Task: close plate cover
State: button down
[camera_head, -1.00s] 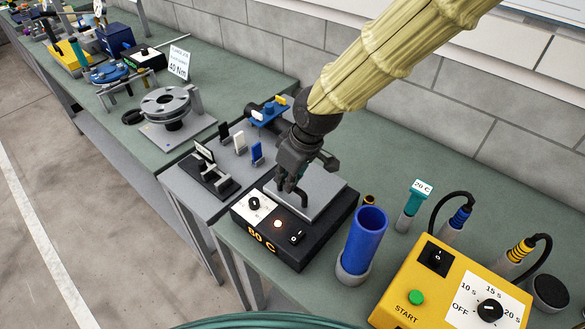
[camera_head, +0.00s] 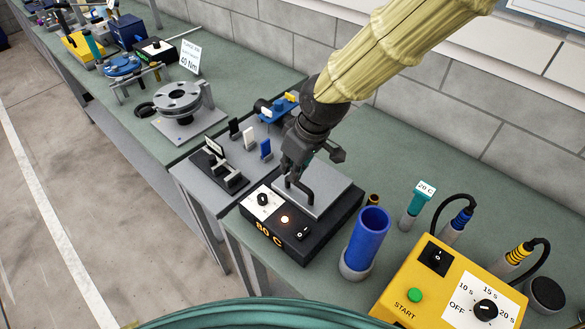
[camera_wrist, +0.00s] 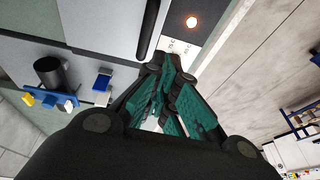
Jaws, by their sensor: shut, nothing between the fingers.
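The plate cover (camera_head: 328,190) is a flat grey plate with a black bar handle (camera_head: 304,188). It lies level on top of the black heating unit (camera_head: 290,248), which is marked 80 C. My gripper (camera_head: 287,176) is shut and empty, just beside and above the handle at the cover's left side. In the wrist view my fingertips (camera_wrist: 170,72) are near the end of the handle (camera_wrist: 149,30) and appear apart from it. The grey cover also shows there (camera_wrist: 100,25). What lies under the cover is hidden.
A blue cylinder (camera_head: 367,240) stands right of the heating unit, with a yellow timer box (camera_head: 450,285) beyond. Small holders and a black clamp (camera_head: 220,170) stand to the left. A round grey fixture (camera_head: 180,100) is farther left. The wall (camera_head: 430,110) runs behind the bench.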

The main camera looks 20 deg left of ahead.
jog(key=s+d+r+b, duration=0.1)
jog(key=s+r+b, duration=0.2)
jog(key=r, duration=0.6)
jog(key=shift+s+d, duration=0.25)
jog(key=shift+s, duration=0.15)
